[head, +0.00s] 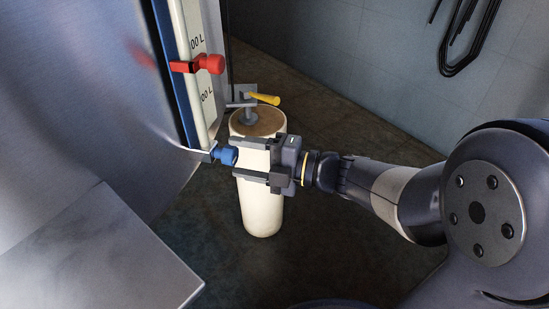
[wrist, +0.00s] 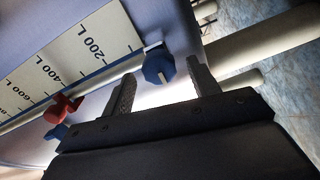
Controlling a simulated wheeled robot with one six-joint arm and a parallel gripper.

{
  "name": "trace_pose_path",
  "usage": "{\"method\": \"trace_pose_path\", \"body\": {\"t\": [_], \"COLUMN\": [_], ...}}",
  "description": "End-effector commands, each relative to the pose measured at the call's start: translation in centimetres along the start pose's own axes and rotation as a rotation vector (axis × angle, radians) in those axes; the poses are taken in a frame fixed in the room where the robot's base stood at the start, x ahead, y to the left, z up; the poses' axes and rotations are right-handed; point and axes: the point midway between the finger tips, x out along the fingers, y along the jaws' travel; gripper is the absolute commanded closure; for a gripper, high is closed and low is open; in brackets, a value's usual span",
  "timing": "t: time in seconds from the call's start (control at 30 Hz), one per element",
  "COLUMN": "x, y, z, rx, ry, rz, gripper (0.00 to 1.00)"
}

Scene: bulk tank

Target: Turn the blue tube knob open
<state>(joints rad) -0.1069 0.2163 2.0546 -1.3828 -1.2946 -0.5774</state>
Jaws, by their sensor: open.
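The blue tube knob (head: 226,155) sits at the lower end of the sight tube on the tank wall. It also shows in the wrist view (wrist: 158,68) as a faceted blue knob with a pale mark on its face. My gripper (head: 240,161) is open, its two fingers pointing left toward the knob. In the head view the fingertips lie just right of the knob, one above and one below its level. In the wrist view (wrist: 162,82) the knob appears between and slightly beyond the fingertips. I cannot tell whether anything touches.
A red knob (head: 210,64) stands higher on the graduated scale strip (head: 199,40). A cream cylinder (head: 262,205) with a yellow-handled valve (head: 263,99) stands behind my gripper. The metal tank (head: 80,120) fills the left. Black hoses (head: 463,40) hang on the back wall.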

Motion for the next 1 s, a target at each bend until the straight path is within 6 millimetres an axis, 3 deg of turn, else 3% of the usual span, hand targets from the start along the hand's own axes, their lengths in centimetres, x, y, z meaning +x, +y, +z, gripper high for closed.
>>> {"method": "trace_pose_path", "body": {"t": [0.2,0.5,1.0], "x": [-3.8,-7.2,-8.0], "y": [0.2,0.1,0.0], "z": [0.1,0.0,0.0], "rx": [0.002,0.001,0.001], "ry": [-0.006,-0.002,0.001], "rz": [0.000,-0.001,-0.001], "gripper": [0.43,0.43,0.43]}}
